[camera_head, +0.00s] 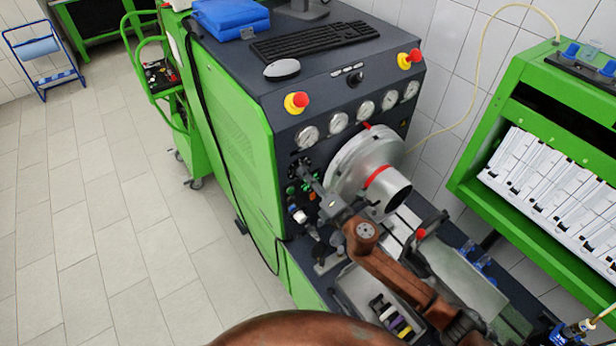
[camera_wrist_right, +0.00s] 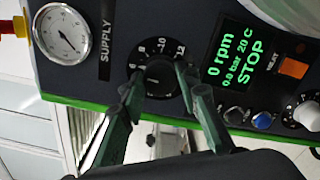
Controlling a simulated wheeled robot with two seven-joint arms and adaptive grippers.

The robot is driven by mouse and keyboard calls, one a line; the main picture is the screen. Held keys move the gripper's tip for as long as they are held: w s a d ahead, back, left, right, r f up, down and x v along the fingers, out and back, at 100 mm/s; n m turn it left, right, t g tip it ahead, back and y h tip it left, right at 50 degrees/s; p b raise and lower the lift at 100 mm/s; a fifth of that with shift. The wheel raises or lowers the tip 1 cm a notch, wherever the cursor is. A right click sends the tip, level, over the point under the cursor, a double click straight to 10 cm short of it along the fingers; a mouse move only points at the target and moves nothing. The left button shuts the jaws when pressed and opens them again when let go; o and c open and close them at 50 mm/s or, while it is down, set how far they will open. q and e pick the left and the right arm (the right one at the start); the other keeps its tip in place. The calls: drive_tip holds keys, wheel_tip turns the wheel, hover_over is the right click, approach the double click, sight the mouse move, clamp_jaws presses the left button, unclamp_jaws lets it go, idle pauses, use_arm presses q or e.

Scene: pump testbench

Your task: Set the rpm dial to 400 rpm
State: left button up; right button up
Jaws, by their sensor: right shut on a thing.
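The rpm dial (camera_wrist_right: 160,78) is a round black knob with a numbered scale around it, where 10 and 12 can be read. It sits on the dark front panel of the bench. My right gripper (camera_wrist_right: 157,82) has its two green fingers on either side of the knob, shut on it. In the head view the right gripper (camera_head: 304,176) reaches the panel left of the silver pump drum, and it largely covers the dial. The display (camera_wrist_right: 235,62) right of the dial reads 0 rpm, 0.0 bar, 20 C and STOP. My left gripper is not in view.
A pressure gauge (camera_wrist_right: 61,31) is left of the dial. An orange switch (camera_wrist_right: 293,67), small buttons and a white knob (camera_wrist_right: 307,114) are on its right. The large silver drum (camera_head: 352,165) stands close beside the right gripper. Red-yellow emergency buttons (camera_head: 297,102) top the panel.

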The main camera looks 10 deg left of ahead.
drive_tip(key=n+p, duration=0.1)
drive_tip(key=n, duration=0.7)
drive_tip(key=shift+n, duration=0.4)
idle(0.4)
drive_tip(key=o, duration=1.2)
drive_tip(key=shift+c, duration=0.2)
drive_tip(key=v, duration=1.2)
